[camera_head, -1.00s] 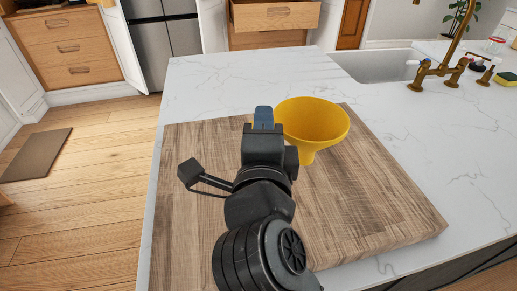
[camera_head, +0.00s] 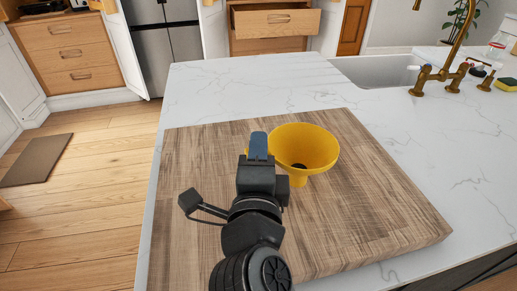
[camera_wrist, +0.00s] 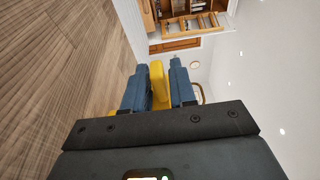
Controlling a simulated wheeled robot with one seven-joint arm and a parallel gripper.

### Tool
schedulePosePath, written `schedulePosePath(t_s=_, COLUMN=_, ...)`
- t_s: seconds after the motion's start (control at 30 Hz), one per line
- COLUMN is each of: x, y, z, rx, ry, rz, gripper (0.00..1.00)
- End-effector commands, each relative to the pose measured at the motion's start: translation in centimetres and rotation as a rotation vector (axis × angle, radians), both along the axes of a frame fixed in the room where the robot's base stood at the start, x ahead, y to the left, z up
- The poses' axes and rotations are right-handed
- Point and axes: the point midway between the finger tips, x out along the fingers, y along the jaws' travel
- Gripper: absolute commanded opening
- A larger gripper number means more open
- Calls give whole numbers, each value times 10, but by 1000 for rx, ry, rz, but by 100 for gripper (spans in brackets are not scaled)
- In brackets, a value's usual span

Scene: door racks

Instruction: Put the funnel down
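The yellow funnel (camera_head: 318,150) is over the wooden cutting board (camera_head: 375,215) in the head view, wide mouth up and tipped a little toward the camera. Its spout points down close to the board; I cannot tell whether it touches. My gripper (camera_head: 259,146) is at the funnel's left side. In the wrist view my gripper (camera_wrist: 157,85) has its two blue fingers on either side of the yellow funnel (camera_wrist: 157,72), which fills the gap between them. It looks shut on the funnel's side. The exact contact is partly hidden by the fingers.
The board lies on a white marble counter (camera_head: 240,85) and has bare room right of and in front of the funnel. A sink (camera_head: 385,72) with a brass faucet (camera_head: 440,75) is at the back right.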

Motion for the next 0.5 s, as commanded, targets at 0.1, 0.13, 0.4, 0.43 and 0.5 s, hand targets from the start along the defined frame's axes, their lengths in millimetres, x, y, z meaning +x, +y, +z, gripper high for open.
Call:
schedulePosePath(t_s=0.1, x=0, y=0, z=0, rx=0, ry=0, rz=0, gripper=38)
schedulePosePath(t_s=0.13, x=0, y=0, z=0, rx=0, ry=0, rz=0, gripper=40)
schedulePosePath(t_s=0.4, x=0, y=0, z=1, rx=0, ry=0, rz=0, gripper=42)
schedulePosePath(t_s=0.43, x=0, y=0, z=2, rx=1, ry=-1, rz=0, gripper=42)
schedulePosePath(t_s=0.5, x=-4, y=0, z=2, rx=-1, ry=2, rz=1, gripper=42)
